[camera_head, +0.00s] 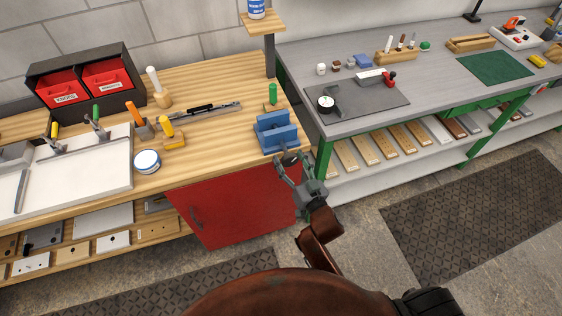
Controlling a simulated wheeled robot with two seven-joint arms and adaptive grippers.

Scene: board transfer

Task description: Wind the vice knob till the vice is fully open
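The blue vice (276,133) stands at the right front corner of the wooden workbench. Its knob (289,158) is at the front of the vice, small and partly hidden by my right gripper. My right gripper (290,165) is at the knob, its fingers spread on either side of it; whether they press on the knob is too small to tell. How far apart the vice's jaws stand is hard to make out. My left gripper is not in view.
A green-handled tool (272,94) stands just behind the vice. A white tin (147,162) and a yellow-handled tool (171,131) are to the left. A red cabinet (235,205) is below. A grey bench (355,120) stands to the right.

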